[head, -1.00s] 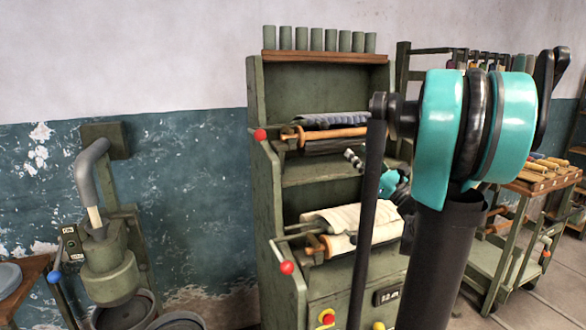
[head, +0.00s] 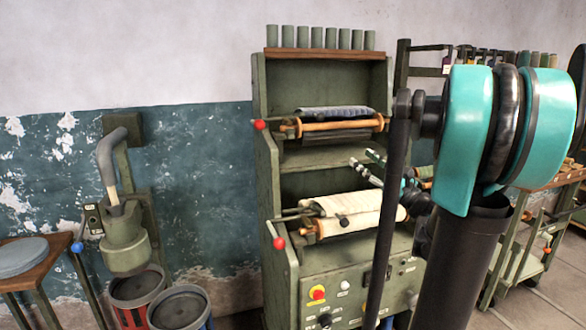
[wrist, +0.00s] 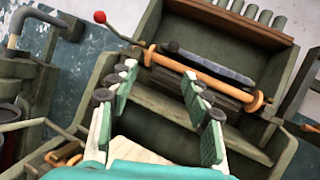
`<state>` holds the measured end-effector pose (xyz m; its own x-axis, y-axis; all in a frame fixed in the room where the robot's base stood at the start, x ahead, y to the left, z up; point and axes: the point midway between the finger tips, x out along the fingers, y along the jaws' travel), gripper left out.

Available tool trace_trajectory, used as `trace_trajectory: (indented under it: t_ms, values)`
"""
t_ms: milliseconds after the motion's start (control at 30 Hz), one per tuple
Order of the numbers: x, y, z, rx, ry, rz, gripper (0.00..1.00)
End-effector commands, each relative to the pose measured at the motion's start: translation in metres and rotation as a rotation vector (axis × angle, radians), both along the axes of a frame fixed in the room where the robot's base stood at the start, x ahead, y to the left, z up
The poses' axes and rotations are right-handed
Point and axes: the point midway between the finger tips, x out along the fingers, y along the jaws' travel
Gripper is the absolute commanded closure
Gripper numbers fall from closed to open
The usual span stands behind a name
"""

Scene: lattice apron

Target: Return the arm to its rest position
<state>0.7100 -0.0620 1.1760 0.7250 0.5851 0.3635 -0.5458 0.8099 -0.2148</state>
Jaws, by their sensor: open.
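My gripper (head: 364,160) shows small in the head view, in front of the green cabinet (head: 266,205), partly hidden behind my arm. In the wrist view, my gripper (wrist: 163,68) has its two green-padded fingers spread wide apart with nothing between them. Beyond the fingertips is the upper wooden roller (wrist: 205,78) with dark, bluish cloth. My teal and black arm fills the right of the head view and hides part of the cabinet.
The lower roller holds cream cloth (head: 345,203). Red-knobbed levers (head: 260,125) stick out at the cabinet's left. A green press (head: 125,240) stands at left above buckets (head: 180,308). A cart (head: 530,235) stands behind my arm at right.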

Motion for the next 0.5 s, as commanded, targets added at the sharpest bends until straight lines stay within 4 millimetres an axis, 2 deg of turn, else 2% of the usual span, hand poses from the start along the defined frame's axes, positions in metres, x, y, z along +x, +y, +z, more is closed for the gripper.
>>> trace_trajectory:
  t_ms: [267,367,467,500]
  values:
    - [-0.012,0.049,-0.046,-0.287,0.011,0.022,0.51]
    - [-0.022,0.07,-0.072,-0.441,0.007,0.041,0.51]
    - [-0.037,0.092,-0.106,-0.641,-0.008,0.075,0.51]
    - [-0.046,0.101,-0.123,-0.74,-0.019,0.095,0.51]
